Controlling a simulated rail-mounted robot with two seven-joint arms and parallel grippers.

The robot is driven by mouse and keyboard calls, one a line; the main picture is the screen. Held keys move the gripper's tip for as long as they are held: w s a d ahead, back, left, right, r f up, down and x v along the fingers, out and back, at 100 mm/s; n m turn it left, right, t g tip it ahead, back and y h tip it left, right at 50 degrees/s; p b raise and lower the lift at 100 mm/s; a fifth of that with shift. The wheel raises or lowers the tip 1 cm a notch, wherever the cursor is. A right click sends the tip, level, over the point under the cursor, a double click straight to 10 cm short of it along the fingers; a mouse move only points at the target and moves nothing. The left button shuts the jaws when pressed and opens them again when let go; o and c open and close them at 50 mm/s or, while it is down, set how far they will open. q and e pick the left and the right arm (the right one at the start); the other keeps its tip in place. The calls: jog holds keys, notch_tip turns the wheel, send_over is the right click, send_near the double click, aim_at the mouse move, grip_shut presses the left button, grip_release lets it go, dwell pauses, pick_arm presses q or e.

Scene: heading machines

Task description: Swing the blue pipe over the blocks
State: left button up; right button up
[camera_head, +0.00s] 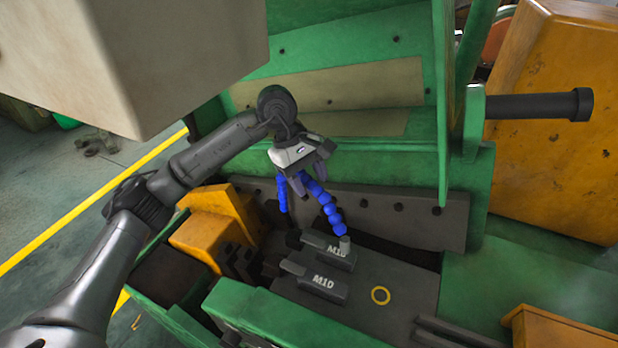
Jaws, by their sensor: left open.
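The blue pipe (327,204) is a segmented, beaded hose that slants down to the right inside the green machine. Its lower end, with a grey tip, is at the rear dark block marked M10 (328,249). A second blue beaded length (282,195) hangs to its left; I cannot tell whether the two join behind the gripper. Another block marked M10 (314,281) lies nearer the front. My left gripper (307,184) is open, pointing down, with its fingers at the upper part of the blue lengths. Contact cannot be made out. My right gripper is not in view.
The green machine (390,172) has a raised back wall and a front edge (285,317) around the blocks. Orange parts (210,230) stand left. A large beige boxy form (160,60) covers the upper left.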

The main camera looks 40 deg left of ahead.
pick_arm(q)
jog(key=b+v, duration=0.1)
jog(key=v, duration=1.2)
jog(key=shift+r, duration=0.3)
